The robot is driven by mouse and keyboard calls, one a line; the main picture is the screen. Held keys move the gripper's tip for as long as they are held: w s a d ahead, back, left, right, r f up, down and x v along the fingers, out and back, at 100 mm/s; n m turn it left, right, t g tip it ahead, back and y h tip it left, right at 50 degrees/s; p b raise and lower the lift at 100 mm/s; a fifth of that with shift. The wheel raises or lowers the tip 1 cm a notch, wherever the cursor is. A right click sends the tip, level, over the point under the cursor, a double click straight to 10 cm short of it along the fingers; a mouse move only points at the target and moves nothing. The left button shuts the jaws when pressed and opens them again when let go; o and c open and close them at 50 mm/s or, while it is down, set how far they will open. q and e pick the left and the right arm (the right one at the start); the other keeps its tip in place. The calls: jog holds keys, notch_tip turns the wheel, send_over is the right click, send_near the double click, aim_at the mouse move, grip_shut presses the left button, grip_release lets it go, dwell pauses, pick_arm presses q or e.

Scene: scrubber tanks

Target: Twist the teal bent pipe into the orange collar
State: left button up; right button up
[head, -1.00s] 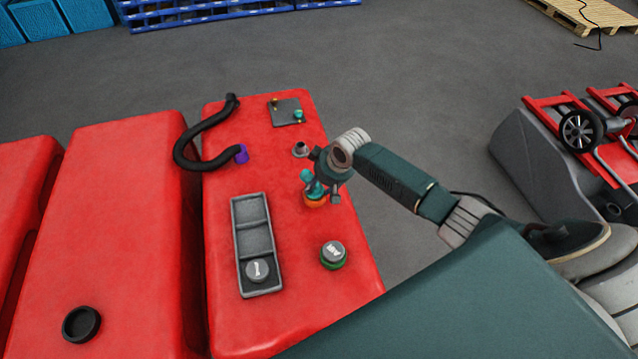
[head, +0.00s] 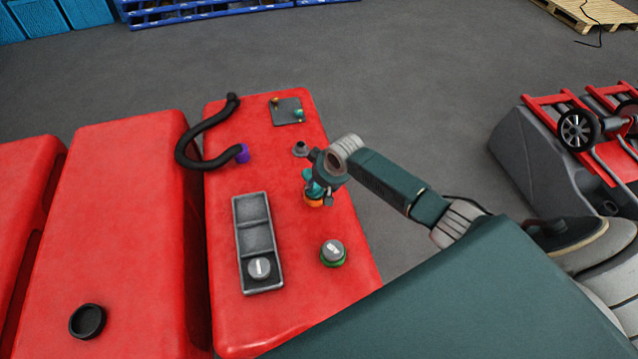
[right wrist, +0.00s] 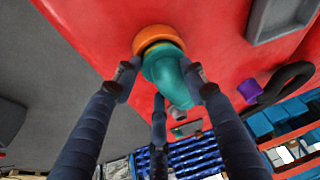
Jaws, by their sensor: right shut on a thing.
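The teal bent pipe (right wrist: 170,80) stands at the orange collar (right wrist: 158,40) in the right wrist view, its lower end meeting the collar's ring. I cannot tell how deep it sits. In the head view the teal pipe (head: 314,186) shows partly behind my gripper, with the orange collar (head: 314,202) just under it on the red tank. My right gripper (right wrist: 160,85) is shut on the teal pipe, its dark fingers around it close to the collar. My left gripper is not in view.
On the red tank (head: 300,270) are a grey tray (head: 257,238) with a grey cap, a green-ringed cap (head: 333,254), a small grey fitting (head: 300,149), a small plate (head: 287,111) and a black hose (head: 195,158) with a purple end (head: 242,154). A black ring (head: 87,321) lies on the left tank.

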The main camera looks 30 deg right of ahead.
jog(key=shift+a+r+m+h+p, duration=0.1)
jog(key=shift+m+h+p, duration=0.2)
jog(key=shift+m+p, duration=0.45)
jog(key=shift+s+m+p, duration=0.1)
jog(key=shift+m+p, duration=0.15)
jog(key=shift+p, duration=0.3)
jog(key=shift+m+h+p, duration=0.3)
jog(key=shift+m+h, duration=0.1)
jog(key=shift+a+m+p, duration=0.15)
jog(key=shift+m+p, duration=0.3)
jog(key=shift+m, duration=0.05)
jog(key=shift+m+h, duration=0.3)
